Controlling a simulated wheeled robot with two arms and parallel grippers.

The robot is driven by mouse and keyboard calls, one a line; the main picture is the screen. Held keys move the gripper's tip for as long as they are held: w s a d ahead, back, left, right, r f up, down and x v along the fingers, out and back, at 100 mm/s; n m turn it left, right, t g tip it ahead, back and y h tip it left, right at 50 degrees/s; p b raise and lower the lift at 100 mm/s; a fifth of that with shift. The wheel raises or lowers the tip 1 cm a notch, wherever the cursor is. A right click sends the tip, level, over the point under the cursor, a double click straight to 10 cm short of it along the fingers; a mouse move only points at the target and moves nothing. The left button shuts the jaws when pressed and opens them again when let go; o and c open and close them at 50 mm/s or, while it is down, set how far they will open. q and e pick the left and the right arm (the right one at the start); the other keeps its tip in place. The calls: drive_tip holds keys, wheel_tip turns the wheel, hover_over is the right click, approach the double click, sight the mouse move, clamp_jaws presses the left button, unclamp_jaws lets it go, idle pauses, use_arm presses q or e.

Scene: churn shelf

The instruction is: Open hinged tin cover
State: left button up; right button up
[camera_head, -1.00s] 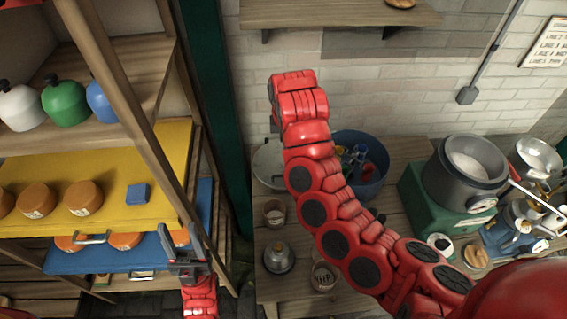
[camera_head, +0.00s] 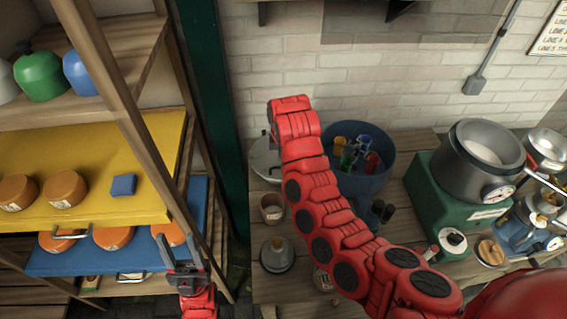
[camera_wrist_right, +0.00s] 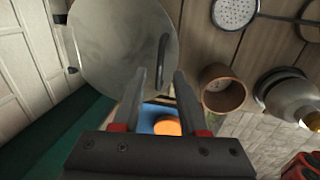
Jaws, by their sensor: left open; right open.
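A round metal tin (camera_head: 264,158) stands at the back left of the wooden table, partly hidden behind my right arm. In the right wrist view its round grey cover (camera_wrist_right: 105,40) is flat and looks closed. A dark bar handle stands on the cover, and small dark fittings show at its left edge. My right gripper (camera_wrist_right: 160,85) is open and empty, its fingertips over or near the cover's edge by the handle; contact cannot be told. In the head view its fingers are hidden. My left gripper (camera_head: 180,250) is open and empty in front of the shelf, away from the tin.
A brown cup (camera_head: 272,208) and a metal bell-shaped item (camera_head: 277,255) stand in front of the tin. A blue tub (camera_head: 372,180) with coloured items is to its right. A green machine with a pot (camera_head: 482,160) stands farther right. The cheese shelf's post (camera_head: 140,135) is beside my left gripper.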

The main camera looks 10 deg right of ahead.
drive_tip(key=shift+w+f+p, duration=0.25)
drive_tip(key=shift+f+p, duration=0.05)
drive_tip(key=shift+f, duration=0.8)
clamp_jaws()
idle(0.7)
